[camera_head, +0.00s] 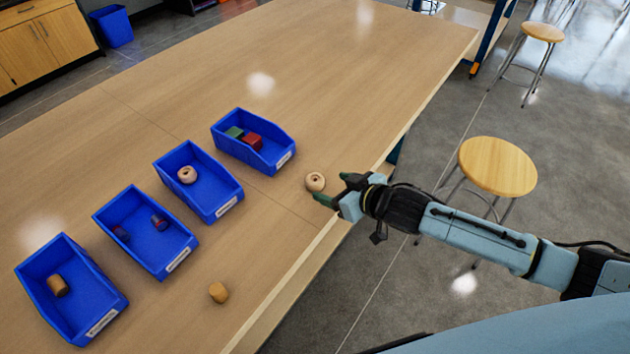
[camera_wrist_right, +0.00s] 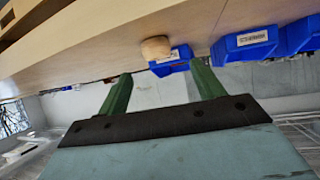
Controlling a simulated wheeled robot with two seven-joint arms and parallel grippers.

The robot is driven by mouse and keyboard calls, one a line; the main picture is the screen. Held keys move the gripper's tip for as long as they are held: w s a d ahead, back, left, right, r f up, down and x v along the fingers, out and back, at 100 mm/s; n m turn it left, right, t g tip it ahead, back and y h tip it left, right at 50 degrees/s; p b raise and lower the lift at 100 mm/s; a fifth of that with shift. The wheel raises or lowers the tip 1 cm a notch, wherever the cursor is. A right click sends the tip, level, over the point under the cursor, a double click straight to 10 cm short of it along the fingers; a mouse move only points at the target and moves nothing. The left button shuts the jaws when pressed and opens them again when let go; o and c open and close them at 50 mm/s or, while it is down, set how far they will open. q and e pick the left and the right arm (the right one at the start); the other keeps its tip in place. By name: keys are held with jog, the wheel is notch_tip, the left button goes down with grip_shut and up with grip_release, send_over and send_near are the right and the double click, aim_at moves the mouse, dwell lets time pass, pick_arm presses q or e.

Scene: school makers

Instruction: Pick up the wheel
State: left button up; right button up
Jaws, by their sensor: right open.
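A pale wooden wheel (camera_head: 315,181) with a centre hole lies on the table near its right edge. My right gripper (camera_head: 331,189) is open beside it, its green fingers apart and close to the wheel's right side. In the right wrist view the wheel (camera_wrist_right: 155,48) shows ahead, beyond the gap between the green fingertips (camera_wrist_right: 160,78); nothing is between the fingers. A second wheel (camera_head: 187,175) of the same kind lies in a blue bin (camera_head: 213,204). My left gripper is not in view.
Blue bins stand in a row: one (camera_head: 275,158) with green and red blocks, one (camera_head: 150,246) with small dark cylinders, one (camera_head: 88,277) with a wooden cylinder. A stool (camera_head: 497,165) stands right of the table (camera_head: 330,75).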

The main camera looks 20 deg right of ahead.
aim_at(317, 180)
jog(key=shift+x, duration=3.3)
jog(key=shift+w+d+r, duration=0.1)
jog(key=shift+w+d, duration=0.05)
jog(key=shift+d, duration=0.05)
jog(key=c, duration=1)
